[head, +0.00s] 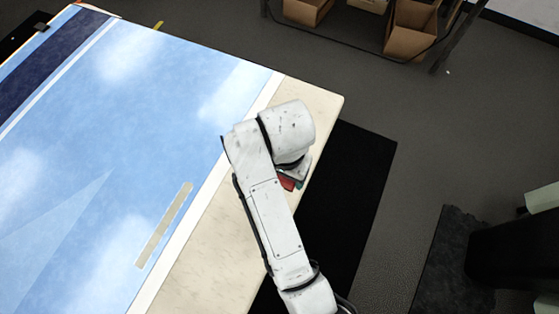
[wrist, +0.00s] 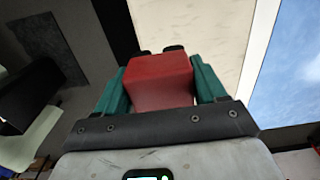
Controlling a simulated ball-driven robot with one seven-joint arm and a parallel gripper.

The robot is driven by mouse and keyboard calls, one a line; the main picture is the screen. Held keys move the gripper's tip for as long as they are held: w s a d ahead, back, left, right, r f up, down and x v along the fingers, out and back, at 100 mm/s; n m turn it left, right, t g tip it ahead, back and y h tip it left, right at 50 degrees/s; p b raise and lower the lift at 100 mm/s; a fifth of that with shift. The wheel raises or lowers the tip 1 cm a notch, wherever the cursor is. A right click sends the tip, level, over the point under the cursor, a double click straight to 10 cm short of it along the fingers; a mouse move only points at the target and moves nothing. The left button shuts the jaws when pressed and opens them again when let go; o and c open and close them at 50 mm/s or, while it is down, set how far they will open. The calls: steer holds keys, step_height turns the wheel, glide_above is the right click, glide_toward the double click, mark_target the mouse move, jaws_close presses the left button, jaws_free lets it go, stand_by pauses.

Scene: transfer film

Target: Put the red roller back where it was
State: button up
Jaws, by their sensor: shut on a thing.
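My gripper (wrist: 162,66) is shut on the red roller, with one teal finger on each side of it. The red roller (wrist: 160,84) shows as a red block with two dark rounded parts at its far end in the wrist view. In the head view only a small red piece of the roller (head: 287,183) shows below my wrist, near the table's right edge; my arm hides the rest. A blue sky-print film (head: 75,170) lies on the cream table (head: 205,270), left of my arm. I cannot tell whether the roller touches the table.
A beige strip (head: 164,226) lies on the film. A small yellow thing (head: 158,25) is at the far edge. A black mat (head: 350,190) lies on the floor right of the table. A rack with cardboard boxes (head: 410,28) stands at the back. The cream border beside my arm looks clear.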

steer(key=w+f+b, duration=0.1)
steer(key=w+f, duration=0.1)
steer(key=w+a+f+b, duration=0.1)
steer(key=w+f+b, duration=0.1)
steer(key=w, duration=0.1)
steer(key=w+f+b, duration=0.2)
steer(key=w+f, duration=0.1)
steer(key=shift+w+a, duration=0.15)
steer(key=shift+a, duration=0.25)
steer(key=shift+w+a+f, duration=0.1)
steer(key=shift+w+f, duration=0.2)
steer(key=shift+f, duration=1.65)
steer(key=shift+f, duration=0.15)
steer(key=o, duration=1.1)
